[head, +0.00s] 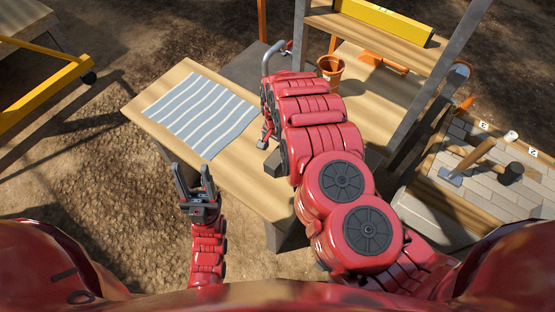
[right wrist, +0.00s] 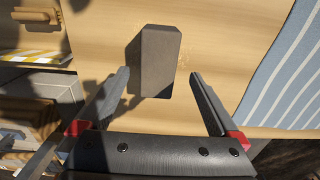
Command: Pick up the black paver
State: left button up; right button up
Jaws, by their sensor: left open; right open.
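The black paver (right wrist: 158,58) is a dark block on the wooden table. In the right wrist view it lies just ahead of my right gripper (right wrist: 160,76), whose open fingers are on either side of its near end; I cannot tell any contact. In the head view part of the paver (head: 275,163) shows beside my right arm, which hides much of the table there. My left gripper (head: 194,178) is open and empty beside the table's near left edge, away from the paver.
A blue-grey striped cloth (head: 203,112) lies on the left of the wooden table (head: 158,82). An orange bucket (head: 330,68) and a shelf with a yellow level (head: 384,20) stand behind.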

aim_at(278, 156)
jog(key=shift+s+d+f+p, duration=0.15)
jog(key=shift+f+p, duration=0.3)
jog(key=shift+f, duration=0.5)
jog(key=shift+s+f+p, duration=0.1)
jog(key=shift+f+p, duration=0.35)
jog(key=shift+f, duration=0.45)
jog(key=shift+w+f, duration=0.15)
jog(key=shift+f, duration=0.65)
grip_shut()
